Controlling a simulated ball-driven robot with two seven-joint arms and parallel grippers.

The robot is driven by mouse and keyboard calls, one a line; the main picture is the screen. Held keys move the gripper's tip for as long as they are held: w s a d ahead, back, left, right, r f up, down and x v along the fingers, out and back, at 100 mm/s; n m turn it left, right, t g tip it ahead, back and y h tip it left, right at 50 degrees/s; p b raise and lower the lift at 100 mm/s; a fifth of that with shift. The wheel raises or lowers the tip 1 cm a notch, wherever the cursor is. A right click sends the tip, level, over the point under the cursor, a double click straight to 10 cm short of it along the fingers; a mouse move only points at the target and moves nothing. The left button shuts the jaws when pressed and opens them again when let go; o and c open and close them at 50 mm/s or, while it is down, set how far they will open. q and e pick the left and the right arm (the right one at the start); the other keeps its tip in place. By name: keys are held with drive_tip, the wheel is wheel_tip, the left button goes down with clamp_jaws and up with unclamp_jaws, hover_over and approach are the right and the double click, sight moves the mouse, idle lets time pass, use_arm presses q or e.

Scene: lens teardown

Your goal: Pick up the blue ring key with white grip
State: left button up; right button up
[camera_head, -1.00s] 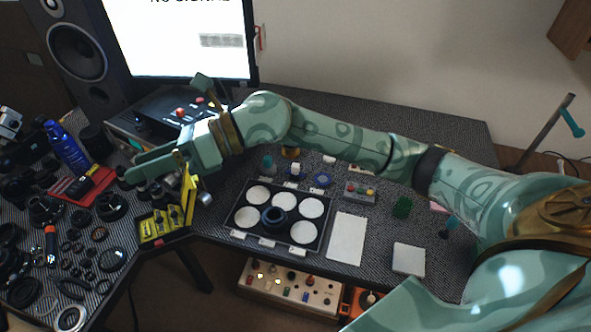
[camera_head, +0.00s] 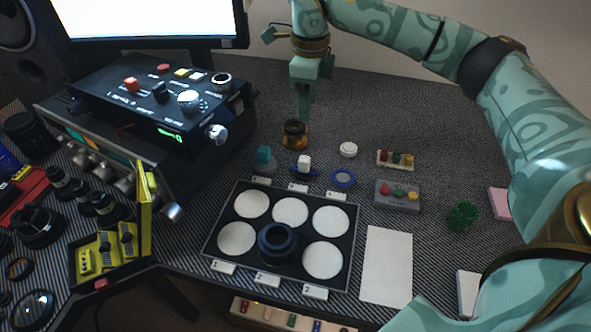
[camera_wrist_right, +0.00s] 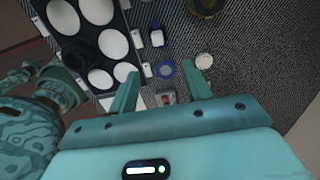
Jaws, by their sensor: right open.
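The blue ring key with a white grip (camera_head: 304,166) lies on the dark desk just behind the black tray, its white grip facing up. It also shows in the right wrist view (camera_wrist_right: 157,38), beyond my fingertips. My right gripper (camera_head: 304,108) is above the far part of the desk, near the amber-and-black jar and behind the key, apart from it. In the right wrist view the two fingers of my right gripper (camera_wrist_right: 161,82) are spread with nothing held between them. My left gripper is not in view.
A blue ring (camera_head: 343,178) lies right of the key, and a teal-topped piece (camera_head: 264,158) stands left. The amber-and-black jar (camera_head: 294,135) is behind. A black tray (camera_head: 212,232) with white discs is in front. A control box (camera_head: 160,95) rises at left. The desk's back right is clear.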

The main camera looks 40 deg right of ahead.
drive_tip(key=f, duration=0.2)
drive_tip(key=b, duration=0.4)
hover_over(304, 158)
drive_tip(key=f, duration=0.6)
drive_tip(key=shift+w+d+f, duration=0.1)
drive_tip(key=shift+d+f, duration=0.2)
drive_tip(key=shift+d, duration=0.05)
wheel_tip(304, 158, down, 3)
drive_tip(key=shift+f+b, duration=0.1)
drive_tip(key=shift+b, duration=0.5)
drive_tip(key=shift+f, duration=0.2)
drive_tip(key=f+b, duration=0.2)
drive_tip(key=f, duration=0.1)
drive_tip(key=f+b, duration=0.1)
drive_tip(key=shift+s+a+f, duration=0.2)
drive_tip(key=shift+a+f, duration=0.15)
drive_tip(key=shift+f+b, duration=0.4)
drive_tip(key=shift+b, duration=0.05)
drive_tip(key=shift+r, duration=0.2)
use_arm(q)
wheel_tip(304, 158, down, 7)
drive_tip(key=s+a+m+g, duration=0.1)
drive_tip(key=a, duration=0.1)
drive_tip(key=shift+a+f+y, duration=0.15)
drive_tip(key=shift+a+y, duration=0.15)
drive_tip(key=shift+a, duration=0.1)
use_arm(e)
clamp_jaws()
